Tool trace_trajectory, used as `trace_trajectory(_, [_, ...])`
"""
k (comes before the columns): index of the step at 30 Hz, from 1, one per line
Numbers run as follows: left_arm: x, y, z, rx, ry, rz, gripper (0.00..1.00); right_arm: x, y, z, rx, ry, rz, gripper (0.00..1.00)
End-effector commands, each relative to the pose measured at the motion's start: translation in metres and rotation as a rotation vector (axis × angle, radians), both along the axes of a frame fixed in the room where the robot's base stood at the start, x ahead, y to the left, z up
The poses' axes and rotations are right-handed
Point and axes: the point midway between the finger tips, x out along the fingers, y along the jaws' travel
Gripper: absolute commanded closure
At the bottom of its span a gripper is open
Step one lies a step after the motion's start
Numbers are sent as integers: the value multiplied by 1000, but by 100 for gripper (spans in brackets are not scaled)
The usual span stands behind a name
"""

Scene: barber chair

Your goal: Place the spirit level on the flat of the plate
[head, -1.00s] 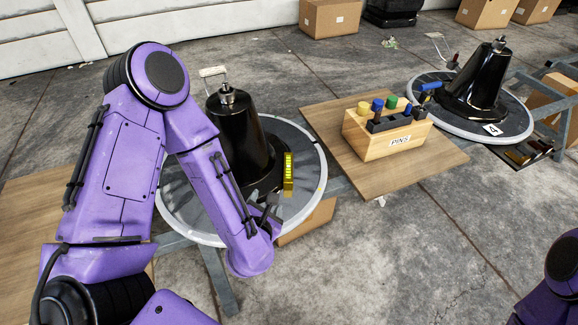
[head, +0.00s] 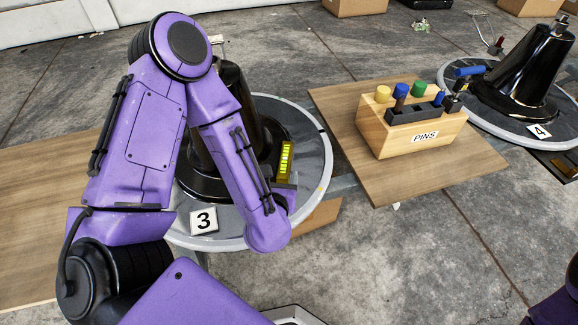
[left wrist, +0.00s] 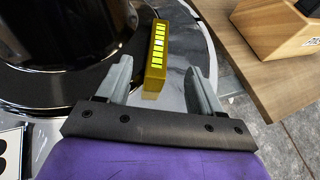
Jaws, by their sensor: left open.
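The yellow spirit level (head: 285,161), with bright bars along its face, rests on the round grey plate (head: 312,150) marked 3, right of the black cone (head: 238,95). My left gripper (head: 279,196) is just in front of the level, partly hidden by my purple forearm. In the left wrist view, my left gripper (left wrist: 160,78) is open and empty. The spirit level (left wrist: 157,55) lies ahead, its near end between the fingertips, apparently untouched. The plate (left wrist: 186,35) shows around it. My right gripper is not in view.
A wooden PINS block (head: 405,127) with coloured handles stands on a wooden board (head: 350,100) to the right. A second plate marked 4 with a black cone (head: 515,75) is at far right. The black cone stands close to the level's left side.

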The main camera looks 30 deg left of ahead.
Motion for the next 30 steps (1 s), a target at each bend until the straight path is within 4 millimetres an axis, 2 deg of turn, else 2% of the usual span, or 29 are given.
trace_trajectory(4, [20,11,-14,0,-5,4,34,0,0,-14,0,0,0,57])
trace_trajectory(10, [42,23,-23,0,-1,4,34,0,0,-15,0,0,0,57])
trace_trajectory(15, [65,33,-42,2,-2,2,34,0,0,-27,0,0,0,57])
trace_trajectory(18, [78,39,-46,1,-3,2,34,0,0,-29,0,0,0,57])
trace_trajectory(26, [83,42,-47,0,-1,0,34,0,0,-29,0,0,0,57])
trace_trajectory(27, [83,42,-47,0,-1,0,37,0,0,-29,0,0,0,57])
trace_trajectory(29, [83,42,-47,0,-1,0,57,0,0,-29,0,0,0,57])
trace_trajectory(30, [83,42,-47,0,-1,0,70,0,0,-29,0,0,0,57])
